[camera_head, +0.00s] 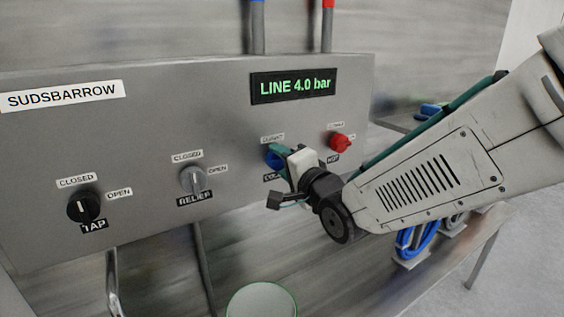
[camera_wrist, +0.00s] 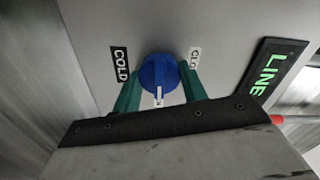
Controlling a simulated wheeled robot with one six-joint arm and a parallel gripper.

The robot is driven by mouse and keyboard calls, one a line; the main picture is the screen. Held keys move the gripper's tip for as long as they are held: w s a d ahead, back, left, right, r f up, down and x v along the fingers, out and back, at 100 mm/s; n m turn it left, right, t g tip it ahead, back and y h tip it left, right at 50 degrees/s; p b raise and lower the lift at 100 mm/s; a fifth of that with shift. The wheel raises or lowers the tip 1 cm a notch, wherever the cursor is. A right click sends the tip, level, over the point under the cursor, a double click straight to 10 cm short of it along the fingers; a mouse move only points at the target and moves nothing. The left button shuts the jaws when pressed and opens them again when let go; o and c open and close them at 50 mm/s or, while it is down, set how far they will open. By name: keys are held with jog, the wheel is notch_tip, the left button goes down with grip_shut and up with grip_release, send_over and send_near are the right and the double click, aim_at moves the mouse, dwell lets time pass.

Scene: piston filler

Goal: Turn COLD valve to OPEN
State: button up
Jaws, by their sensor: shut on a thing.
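The COLD valve is a blue round knob (camera_wrist: 160,72); it also shows in the head view (camera_head: 273,157), partly hidden by my gripper. My gripper (camera_wrist: 161,86) has its green fingers on both sides of the knob and is shut on it. In the wrist view the knob's white pointer mark points down, between the fingers, about a quarter turn from the CLOSED label (camera_wrist: 194,58). The COLD label (camera_wrist: 121,64) is on the opposite side of the knob from the CLOSED label.
The red HOT knob (camera_head: 341,142) is close on the right. The grey RELIEF knob (camera_head: 192,180) and black TAP knob (camera_head: 83,207) are on the left. The LINE display (camera_head: 294,85) reads 4.0 bar. A round pale-topped object (camera_head: 261,301) stands below the panel.

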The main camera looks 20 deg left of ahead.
dwell(0.4)
jog(key=o, duration=1)
jog(key=v, duration=0.8)
